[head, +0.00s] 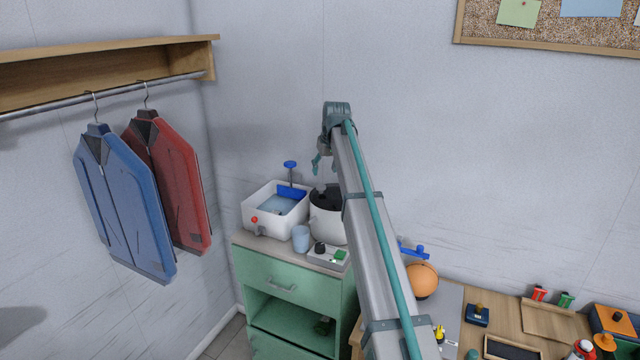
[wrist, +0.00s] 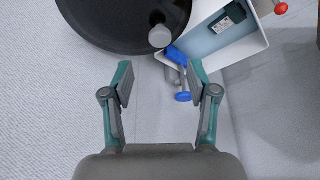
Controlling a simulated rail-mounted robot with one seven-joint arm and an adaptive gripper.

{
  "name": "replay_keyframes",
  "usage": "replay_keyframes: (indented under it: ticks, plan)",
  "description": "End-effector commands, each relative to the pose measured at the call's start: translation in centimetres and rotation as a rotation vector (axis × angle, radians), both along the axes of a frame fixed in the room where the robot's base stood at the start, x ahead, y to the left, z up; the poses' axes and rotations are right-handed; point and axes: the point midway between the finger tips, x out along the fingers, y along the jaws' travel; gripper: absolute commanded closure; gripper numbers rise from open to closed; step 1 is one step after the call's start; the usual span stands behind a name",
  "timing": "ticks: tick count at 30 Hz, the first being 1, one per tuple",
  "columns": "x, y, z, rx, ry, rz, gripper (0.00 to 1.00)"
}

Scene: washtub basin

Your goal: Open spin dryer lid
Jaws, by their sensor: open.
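The spin dryer (head: 326,226) is a white round tub on the green cabinet, right of the washtub. Its black lid (head: 322,199) lies on top and appears shut; my arm hides its right side. The wrist view shows the round black lid (wrist: 110,22) at the top, with a grey knob (wrist: 160,37) near its edge. My gripper (head: 317,165) is above the dryer in the head view. In the wrist view my gripper (wrist: 160,84) is open and empty, its fingertips below the knob in the picture and apart from it.
The white washtub (head: 262,222) holds water and has a blue-topped tap (head: 290,165) standing up at its back. A light blue cup (head: 300,238) and a control box (head: 328,257) stand in front. A wooden table (head: 490,318) with several small objects is at right.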

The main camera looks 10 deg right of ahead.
Motion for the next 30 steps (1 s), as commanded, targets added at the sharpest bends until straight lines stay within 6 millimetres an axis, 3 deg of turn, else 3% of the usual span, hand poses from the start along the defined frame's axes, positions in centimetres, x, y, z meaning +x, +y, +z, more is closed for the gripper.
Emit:
replay_keyframes:
  ticks: [9, 15, 27, 30]
  plan:
    - [2.0, 0.5, -4.9, -0.001, 0.003, 0.002, 0.41]
    - [2.8, 0.6, -6.9, -0.002, 0.002, 0.002, 0.41]
    - [3.1, 0.7, -7.6, -0.003, -0.001, 0.002, 0.41]
    - [3.1, 0.7, -7.6, -0.003, -0.001, 0.002, 0.58]
